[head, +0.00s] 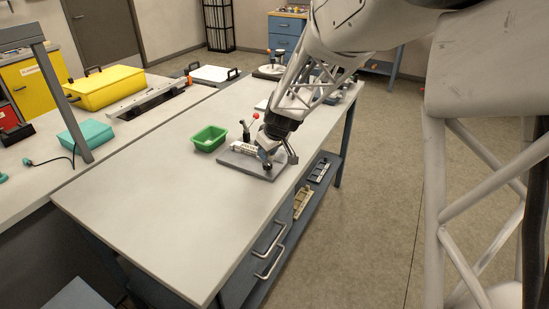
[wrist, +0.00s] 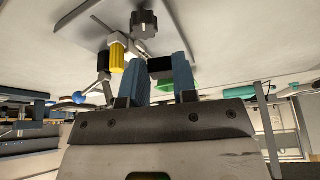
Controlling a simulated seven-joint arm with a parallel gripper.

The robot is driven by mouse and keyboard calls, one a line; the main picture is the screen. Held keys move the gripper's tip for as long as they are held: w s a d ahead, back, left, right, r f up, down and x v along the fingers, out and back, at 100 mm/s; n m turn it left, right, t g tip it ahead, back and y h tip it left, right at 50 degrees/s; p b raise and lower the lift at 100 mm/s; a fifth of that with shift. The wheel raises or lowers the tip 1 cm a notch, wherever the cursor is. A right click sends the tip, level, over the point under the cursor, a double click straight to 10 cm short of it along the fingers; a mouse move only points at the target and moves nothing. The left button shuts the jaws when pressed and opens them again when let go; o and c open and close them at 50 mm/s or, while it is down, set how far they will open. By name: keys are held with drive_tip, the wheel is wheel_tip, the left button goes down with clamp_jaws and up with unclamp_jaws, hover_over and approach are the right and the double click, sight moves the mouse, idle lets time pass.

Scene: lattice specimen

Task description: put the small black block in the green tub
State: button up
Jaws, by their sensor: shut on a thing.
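The small black block (wrist: 160,68) is between the two blue fingers of my gripper (wrist: 161,73) in the wrist view, and my gripper is shut on it. In the head view my gripper (head: 266,153) is low over the grey plate (head: 238,164) on the bench; the block cannot be made out there. The green tub (head: 209,138) stands upright on the bench, left of the plate and apart from my gripper. A green part of it shows behind the fingers in the wrist view (wrist: 164,86).
A clamp with a red knob (head: 256,115) stands behind the plate, near my gripper. In the wrist view a yellow cylinder (wrist: 117,58) and a dark knob (wrist: 144,23) are close to the fingers. The bench's near left part (head: 160,210) is clear.

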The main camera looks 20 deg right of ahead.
drive_tip(key=w+a+m+h, duration=0.1)
drive_tip(key=w+a+m, duration=0.1)
drive_tip(key=w, duration=0.3)
drive_tip(key=w+a+m+h, duration=0.1)
drive_tip(key=w+a+m, duration=0.1)
drive_tip(key=w, duration=0.3)
drive_tip(key=w+a+f+m+h, duration=0.1)
drive_tip(key=w+a+m, duration=0.2)
drive_tip(key=w, duration=0.2)
drive_tip(key=shift+w+m+t, duration=0.2)
drive_tip(key=shift+m+t, duration=0.1)
drive_tip(key=shift+m, duration=0.1)
drive_tip(key=w+a+m, duration=0.2)
drive_tip(key=w+a, duration=0.1)
drive_tip(key=w, duration=0.1)
drive_tip(key=w+a+f+m+h, duration=0.1)
drive_tip(key=w+a+m, duration=0.1)
drive_tip(key=w+a, duration=0.1)
drive_tip(key=w+a+m+g+h, duration=0.1)
drive_tip(key=w+a+m, duration=0.2)
drive_tip(key=w, duration=0.2)
drive_tip(key=shift+w+a+f, duration=0.1)
drive_tip(key=shift+w+f, duration=0.05)
drive_tip(key=shift+w, duration=0.05)
drive_tip(key=shift+f, duration=0.15)
drive_tip(key=shift+f, duration=0.75)
drive_tip(key=o, duration=1.5)
drive_tip(key=shift+c, duration=0.2)
drive_tip(key=shift+r, duration=0.15)
